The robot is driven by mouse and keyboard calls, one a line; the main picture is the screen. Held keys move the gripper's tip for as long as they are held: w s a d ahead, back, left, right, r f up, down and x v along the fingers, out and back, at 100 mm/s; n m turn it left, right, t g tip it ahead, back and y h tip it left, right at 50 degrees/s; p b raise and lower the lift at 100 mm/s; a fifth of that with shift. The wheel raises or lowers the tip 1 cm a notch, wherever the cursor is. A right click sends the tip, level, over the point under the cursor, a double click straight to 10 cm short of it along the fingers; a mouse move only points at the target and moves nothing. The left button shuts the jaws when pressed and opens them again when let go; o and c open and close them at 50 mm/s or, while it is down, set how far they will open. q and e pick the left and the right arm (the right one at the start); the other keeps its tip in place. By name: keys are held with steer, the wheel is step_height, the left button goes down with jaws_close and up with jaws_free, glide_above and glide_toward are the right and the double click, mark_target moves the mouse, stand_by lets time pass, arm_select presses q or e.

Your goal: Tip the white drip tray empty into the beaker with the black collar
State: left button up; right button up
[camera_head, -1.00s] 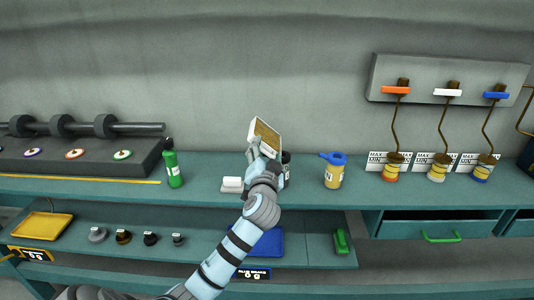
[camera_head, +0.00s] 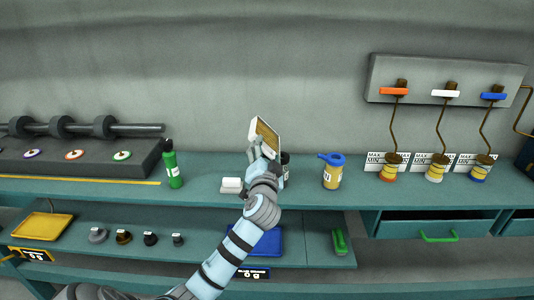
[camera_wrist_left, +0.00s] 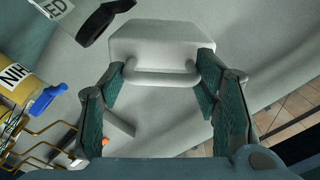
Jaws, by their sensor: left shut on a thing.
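The white drip tray (camera_head: 254,131) is held up above the counter, steeply tilted, its tan-brown inside facing right. In the left wrist view its white body (camera_wrist_left: 160,40) and bar handle (camera_wrist_left: 160,78) show between the fingers. My left gripper (camera_head: 255,149) is shut on the tray's handle. A vessel with a black part (camera_head: 285,158) stands just right of the gripper, largely hidden by it; I take it for the black-collared beaker. In the wrist view a black collar-like part (camera_wrist_left: 98,24) with a white label shows at upper left. I cannot see anything pouring.
A yellow bottle with a blue top (camera_head: 332,172) stands to the right, a green bottle (camera_head: 172,166) to the left. A small white block (camera_head: 232,184) lies near my arm. A blue tray (camera_head: 268,242) sits on the lower shelf.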

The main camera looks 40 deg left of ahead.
arm_select(q)
steer(key=shift+w+d+r+m+p, duration=0.2)
steer(key=shift+d+r+m+p, duration=0.1)
steer(key=shift+m+p, duration=0.5)
steer(key=shift+w+d+r+m+p, duration=0.15)
steer(key=shift+r+m+p, duration=0.1)
steer(key=shift+m+p, duration=0.5)
stand_by(1.2)
steer(key=shift+w+d+r+m+p, duration=0.2)
steer(key=shift+m+p, duration=0.35)
steer(key=shift+m, duration=0.25)
steer(key=shift+w+d+r+m+p, duration=0.1)
steer(key=shift+d+m+p, duration=0.1)
steer(key=shift+m+p, duration=0.45)
stand_by(0.9)
steer(key=shift+w+d+r+m+p, duration=0.15)
steer(key=shift+d+m+p, duration=0.1)
steer(key=shift+m+p, duration=0.4)
steer(key=shift+w+d+m+p, duration=0.2)
steer(key=shift+m+p, duration=0.1)
steer(key=shift+m, duration=0.5)
steer(key=shift+w+d+r+m+p, duration=0.15)
steer(key=shift+d+m+p, duration=0.1)
steer(key=shift+m+p, duration=0.4)
stand_by(0.8)
